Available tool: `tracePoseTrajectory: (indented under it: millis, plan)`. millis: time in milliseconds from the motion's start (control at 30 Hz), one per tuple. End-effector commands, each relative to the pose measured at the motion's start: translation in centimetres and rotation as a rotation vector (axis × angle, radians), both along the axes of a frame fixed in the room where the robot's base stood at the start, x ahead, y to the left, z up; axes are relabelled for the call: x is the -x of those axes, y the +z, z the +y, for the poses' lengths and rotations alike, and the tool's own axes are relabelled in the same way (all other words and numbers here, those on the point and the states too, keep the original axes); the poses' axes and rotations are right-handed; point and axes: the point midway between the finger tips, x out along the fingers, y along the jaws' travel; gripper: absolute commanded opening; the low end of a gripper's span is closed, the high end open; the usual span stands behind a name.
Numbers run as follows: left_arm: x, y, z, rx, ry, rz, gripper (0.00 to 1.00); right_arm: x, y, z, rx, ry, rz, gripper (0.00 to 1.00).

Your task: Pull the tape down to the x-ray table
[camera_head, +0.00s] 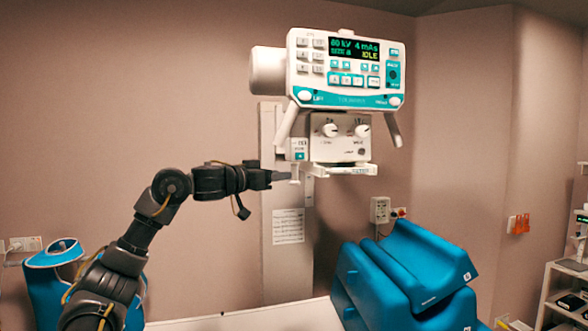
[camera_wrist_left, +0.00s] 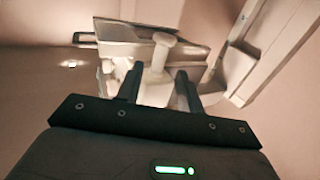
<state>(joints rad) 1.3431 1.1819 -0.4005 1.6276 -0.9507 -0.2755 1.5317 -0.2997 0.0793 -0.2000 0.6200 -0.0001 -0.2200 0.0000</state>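The x-ray head (camera_head: 345,75) hangs on a column at the wall. A small white tape housing (camera_head: 298,149) sits at its lower left, with a white pull tab (camera_head: 295,173) below it. My left gripper (camera_head: 282,176) reaches in from the left, level with the tab and right beside it. In the left wrist view my left gripper (camera_wrist_left: 158,72) has its two dark fingers apart, with the white tab (camera_wrist_left: 163,48) showing between and just beyond their tips. Contact cannot be told. The white x-ray table (camera_head: 270,318) shows at the bottom. My right gripper is out of view.
Blue wedge cushions (camera_head: 410,280) stand on the table's right part. The column (camera_head: 287,255) with a paper notice (camera_head: 288,227) is behind the gripper. A blue apron-like item (camera_head: 60,255) is at the far left. Shelves (camera_head: 565,295) are at the far right.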

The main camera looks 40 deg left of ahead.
Motion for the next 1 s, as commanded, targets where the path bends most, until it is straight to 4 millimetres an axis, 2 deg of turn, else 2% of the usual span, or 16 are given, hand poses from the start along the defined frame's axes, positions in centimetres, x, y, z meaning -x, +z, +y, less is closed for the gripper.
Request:
tracePoseTrajectory:
  millis: [33,100,333,500,767,1000]
  plan:
    - [-1.1,0.5,-0.2,0.003,-0.001,0.003,0.37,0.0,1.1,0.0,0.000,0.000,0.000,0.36]
    - [-2.4,0.5,-0.4,0.003,-0.001,0.003,0.37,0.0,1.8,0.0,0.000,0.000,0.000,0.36]
    - [-5.6,0.3,-0.8,0.001,0.000,0.002,0.37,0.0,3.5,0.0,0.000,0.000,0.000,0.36]
    - [-6.6,0.1,-0.9,0.000,0.001,0.000,0.37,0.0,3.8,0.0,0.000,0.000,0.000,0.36]
    - [-6.7,0.0,-0.9,-0.001,0.001,-0.001,0.37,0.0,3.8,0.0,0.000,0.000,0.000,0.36]
    - [-6.7,0.0,-0.9,-0.001,0.001,-0.001,0.09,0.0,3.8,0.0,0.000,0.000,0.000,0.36]
